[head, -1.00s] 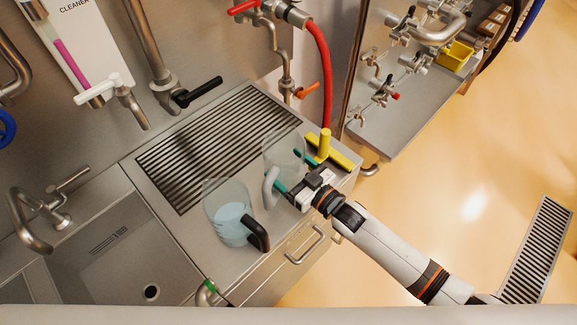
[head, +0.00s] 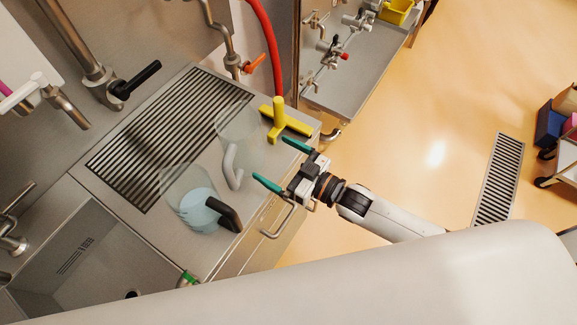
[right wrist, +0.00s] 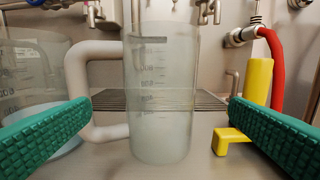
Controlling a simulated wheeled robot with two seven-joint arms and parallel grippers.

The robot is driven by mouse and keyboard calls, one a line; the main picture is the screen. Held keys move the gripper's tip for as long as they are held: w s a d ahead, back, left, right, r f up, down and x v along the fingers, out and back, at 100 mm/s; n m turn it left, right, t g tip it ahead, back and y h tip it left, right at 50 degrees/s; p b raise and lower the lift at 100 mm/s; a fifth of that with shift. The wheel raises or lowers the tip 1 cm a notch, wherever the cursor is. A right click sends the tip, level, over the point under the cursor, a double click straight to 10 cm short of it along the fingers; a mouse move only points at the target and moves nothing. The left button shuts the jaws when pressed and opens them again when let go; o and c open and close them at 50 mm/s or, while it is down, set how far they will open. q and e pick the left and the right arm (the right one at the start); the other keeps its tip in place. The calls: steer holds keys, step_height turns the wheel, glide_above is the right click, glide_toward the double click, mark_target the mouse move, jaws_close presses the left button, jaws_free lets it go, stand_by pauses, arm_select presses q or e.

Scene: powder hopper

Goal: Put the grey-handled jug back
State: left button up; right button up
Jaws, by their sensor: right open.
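The grey-handled jug (head: 238,128) is clear and stands upright on the steel counter, close to the grate's right edge. In the right wrist view the jug (right wrist: 162,95) is centred ahead, its grey handle on the left, and it looks empty. My right gripper (head: 270,160) is open and empty, its green fingers pointing toward the jug and apart from it. The fingers also show at both sides of the right wrist view (right wrist: 160,112). My left gripper is out of view.
A black-handled jug (head: 198,208) with pale blue liquid stands nearer the sink (head: 75,255). A yellow tool (head: 281,118) is on the counter just beyond the right fingers. A slatted grate (head: 165,140) lies behind the jugs. A red hose (head: 268,45) hangs at the back.

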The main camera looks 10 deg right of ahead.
steer(key=shift+v, duration=1.45)
steer(key=shift+a, duration=0.1)
steer(key=s+d+f+m+g+h, duration=0.2)
steer(key=s+d+m+g+h, duration=0.3)
steer(key=s, duration=0.3)
steer(key=s+d+f+m+g+h, duration=0.2)
steer(key=s+d+f+g+h, duration=0.15)
steer(key=s+d+h, duration=0.4)
step_height(320, 180, down, 28)
steer(key=s+g+b, duration=0.2)
steer(key=b, duration=0.1)
steer(key=s+d+f+g+b, duration=0.1)
steer(key=s+d+f, duration=0.1)
steer(key=s+f, duration=1.4)
steer(key=shift+s+d+f+b, duration=0.25)
steer(key=shift+d+f+b, duration=0.05)
steer(key=shift+f, duration=0.2)
